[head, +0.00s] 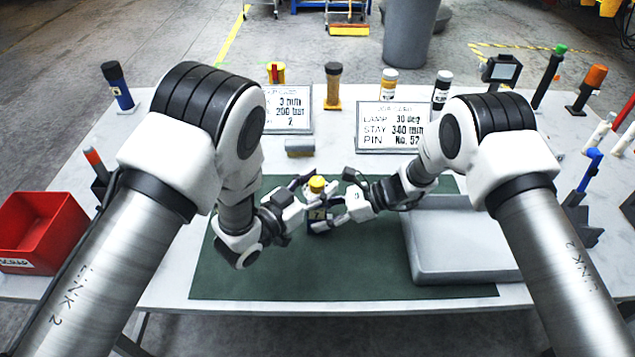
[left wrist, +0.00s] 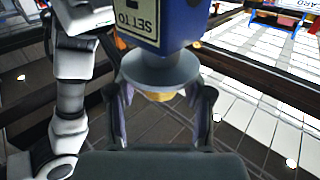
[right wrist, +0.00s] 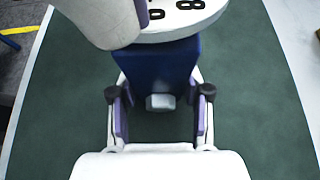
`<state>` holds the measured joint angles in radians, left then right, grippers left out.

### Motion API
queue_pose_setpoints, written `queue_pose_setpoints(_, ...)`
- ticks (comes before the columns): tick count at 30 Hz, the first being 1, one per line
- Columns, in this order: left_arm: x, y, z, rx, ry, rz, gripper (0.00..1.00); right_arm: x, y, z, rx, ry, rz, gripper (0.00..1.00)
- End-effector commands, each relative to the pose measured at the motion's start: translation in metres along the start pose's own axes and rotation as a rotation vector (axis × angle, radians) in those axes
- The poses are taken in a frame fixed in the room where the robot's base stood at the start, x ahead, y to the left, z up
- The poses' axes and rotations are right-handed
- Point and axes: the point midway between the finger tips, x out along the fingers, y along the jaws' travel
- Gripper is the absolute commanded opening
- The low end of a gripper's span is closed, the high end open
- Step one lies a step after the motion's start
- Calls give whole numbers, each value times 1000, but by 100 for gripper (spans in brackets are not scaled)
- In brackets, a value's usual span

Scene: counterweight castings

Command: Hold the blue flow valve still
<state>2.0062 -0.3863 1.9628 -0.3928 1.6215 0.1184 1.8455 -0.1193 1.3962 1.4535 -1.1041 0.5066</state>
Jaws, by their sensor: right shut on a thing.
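My left gripper (head: 305,190) is up at the knob. In the left wrist view its fingers (left wrist: 161,110) are apart, on either side of the grey dial (left wrist: 158,72) and yellow knob (left wrist: 161,96), with gaps beside the knob. The "SET TO" label (left wrist: 140,15) is partly cut off.
The green mat (head: 240,275) is bare in front. A grey block-like tray (head: 460,245) lies on the right. A red scrap bin (head: 40,232) is at the left. Two printed cards, including the lamp card (head: 390,125), and several tools stand behind.

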Motion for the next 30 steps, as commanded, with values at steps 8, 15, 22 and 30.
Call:
queue_pose_setpoints(8, -1, 0, 0, -1, -1, 0, 58, 0, 0, -1, 0, 0, 1, 0)
queue_pose_setpoints(15, -32, -1, 1, -5, -4, -3, 58, 0, 0, -1, 0, 1, 0, 0)
queue_pose_setpoints(22, -92, -1, 1, -6, -2, -5, 58, 0, 0, -1, 0, 1, 1, 0)
queue_pose_setpoints(30, -120, 0, 0, -2, -1, 0, 58, 0, 0, -1, 0, 1, 1, 0)
